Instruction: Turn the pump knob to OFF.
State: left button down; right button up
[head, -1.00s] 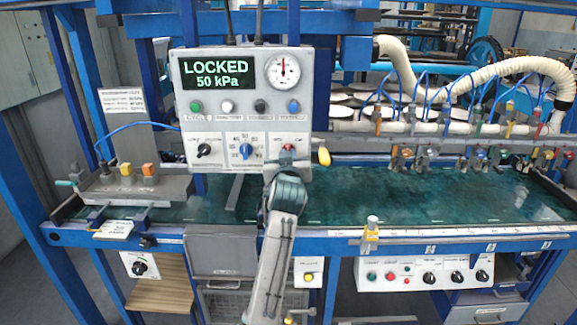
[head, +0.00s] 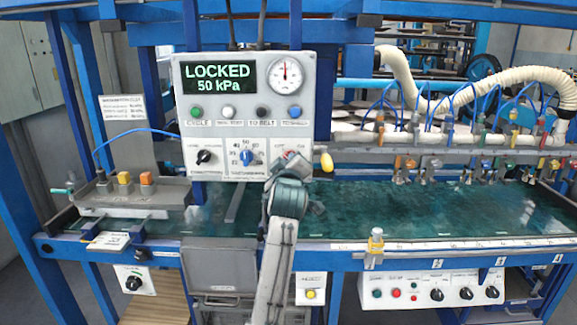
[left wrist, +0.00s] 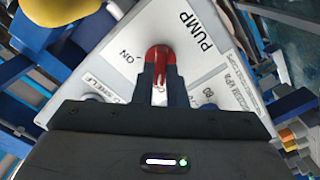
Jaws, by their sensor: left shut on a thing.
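The red pump knob (left wrist: 158,55) is on the light grey control panel, beside the word PUMP in the left wrist view. My left gripper (left wrist: 160,78) is shut on it, with one dark finger on each side. The ON mark lies left of the knob; I cannot read an OFF mark. The panel looks tilted in this view. In the head view my left gripper (head: 287,172) is at the panel's lower right corner and mostly covers the knob (head: 291,155). My right gripper is not in view.
The control panel (head: 222,167) has a display reading LOCKED 50 kPa (head: 219,78), a gauge (head: 285,75), several buttons, a black knob (head: 204,156) and a blue knob (head: 246,157). A yellow handle (head: 326,163) sticks out at its right edge. A green wet bed (head: 400,212) lies below.

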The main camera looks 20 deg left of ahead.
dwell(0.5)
pick_arm(q)
jog(key=c, duration=1.6)
grip_release()
jog(key=shift+w, duration=0.1)
jog(key=shift+c, duration=0.2)
jog(key=shift+o, duration=0.9)
jog(key=shift+w+d+f, duration=0.1)
jog(key=shift+w+f, duration=0.05)
jog(key=shift+w, duration=0.05)
jog(key=shift+s, duration=0.15)
